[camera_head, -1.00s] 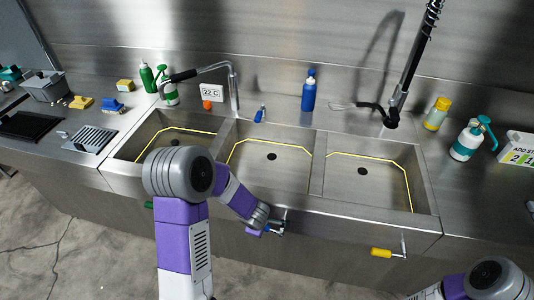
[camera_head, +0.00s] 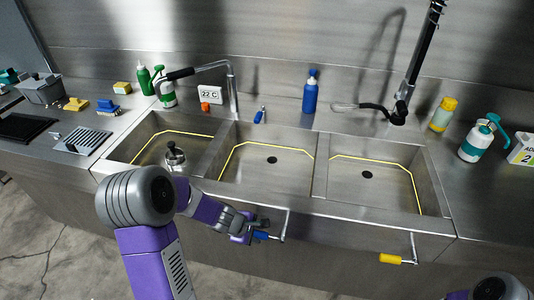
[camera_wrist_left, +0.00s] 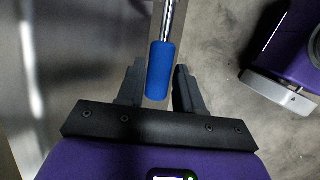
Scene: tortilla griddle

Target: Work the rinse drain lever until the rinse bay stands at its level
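The blue-handled lever (camera_head: 262,236) hangs on the sink front below the middle bay (camera_head: 290,178). That bay has a yellow line along its walls and a dark drain in its floor; I see no clear water in it. My left gripper (camera_head: 250,237) is at the blue handle. In the left wrist view the blue handle (camera_wrist_left: 161,72) lies between the two fingers of my left gripper (camera_wrist_left: 160,80), with small gaps on both sides, so it is open around it. My right gripper is out of view; only part of that arm shows at lower right.
A yellow-handled lever (camera_head: 396,259) sits below the right bay (camera_head: 372,190). A metal vessel (camera_head: 175,158) stands in the left bay (camera_head: 150,150). A hanging spray hose (camera_head: 400,105) is behind the right bay. Bottles line the back counter.

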